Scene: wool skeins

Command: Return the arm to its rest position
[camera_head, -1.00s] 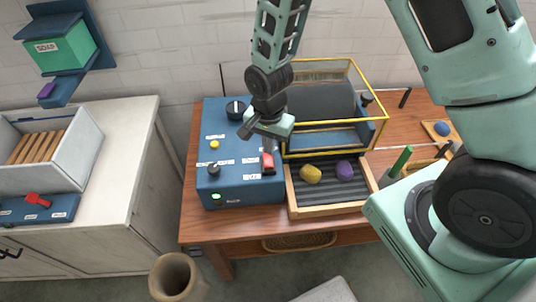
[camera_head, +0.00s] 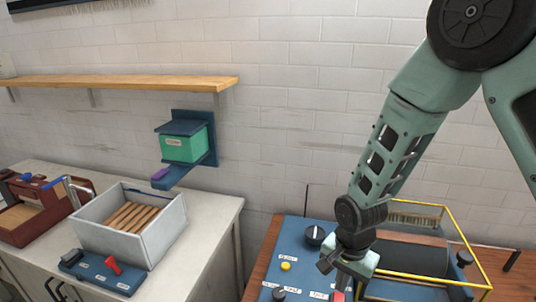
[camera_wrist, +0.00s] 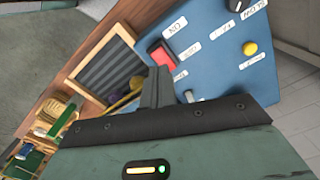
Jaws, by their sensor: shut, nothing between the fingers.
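My arm reaches down from the upper right in the head view, over a blue control box (camera_head: 300,255). My gripper (camera_head: 340,282) hangs at its end, above the box near a red switch (camera_head: 338,296). In the wrist view my gripper's fingers (camera_wrist: 156,88) are together with nothing between them. The red switch (camera_wrist: 162,57) shows just beyond the fingers, on the box's labelled blue face (camera_wrist: 215,60). I cannot tell whether the fingertips touch it.
A yellow-railed machine (camera_head: 410,285) stands right of the box. A ribbed tray (camera_wrist: 108,70) shows in the wrist view. On the left are a grey crate (camera_head: 160,235), a green soap box (camera_head: 185,147) and a wooden shelf (camera_head: 120,82). Wall space above the box is clear.

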